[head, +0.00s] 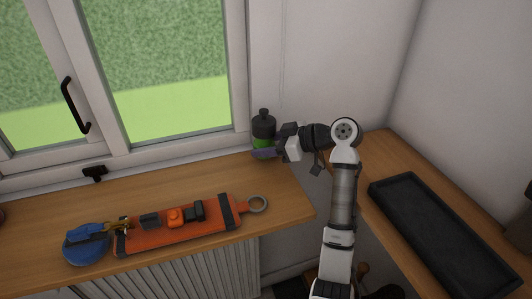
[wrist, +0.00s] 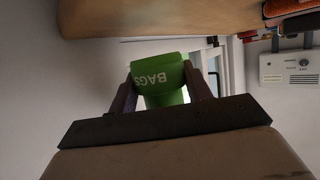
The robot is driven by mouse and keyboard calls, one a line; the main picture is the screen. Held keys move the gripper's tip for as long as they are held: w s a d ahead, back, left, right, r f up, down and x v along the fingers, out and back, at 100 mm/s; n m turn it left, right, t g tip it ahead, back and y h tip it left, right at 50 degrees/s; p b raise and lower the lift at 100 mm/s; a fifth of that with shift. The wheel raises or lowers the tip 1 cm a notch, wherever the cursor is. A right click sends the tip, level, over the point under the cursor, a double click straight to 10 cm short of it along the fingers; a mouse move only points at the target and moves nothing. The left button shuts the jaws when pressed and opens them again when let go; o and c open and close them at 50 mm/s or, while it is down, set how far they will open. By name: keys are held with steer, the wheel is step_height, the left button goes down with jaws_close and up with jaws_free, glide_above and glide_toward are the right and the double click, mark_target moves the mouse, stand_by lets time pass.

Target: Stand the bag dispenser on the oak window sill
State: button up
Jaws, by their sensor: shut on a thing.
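The bag dispenser (head: 264,127) has a dark body and cap with a green band low down. It looks upright near the back right corner of the oak window sill (head: 200,178). In the wrist view its green part (wrist: 158,78) shows the word BAGS between the fingers. My gripper (head: 266,152) is shut on the dispenser low down, from the right; it also shows in the wrist view (wrist: 162,82). The dispenser's base is hidden by the fingers, so I cannot tell whether it touches the sill.
A black tray (head: 440,235) lies on the right-hand bench. The sill behind the mat is bare.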

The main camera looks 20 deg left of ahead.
steer(key=shift+f+p, duration=0.35)
steer(key=shift+f, duration=1.45)
steer(key=shift+f, duration=0.15)
steer(key=o, duration=1.1)
steer(key=shift+c, duration=0.2)
steer(key=shift+d+r, duration=0.1)
steer(key=shift+r, duration=0.15)
steer(key=p+v, duration=0.1)
steer(key=v, duration=0.6)
steer(key=shift+d, duration=0.15)
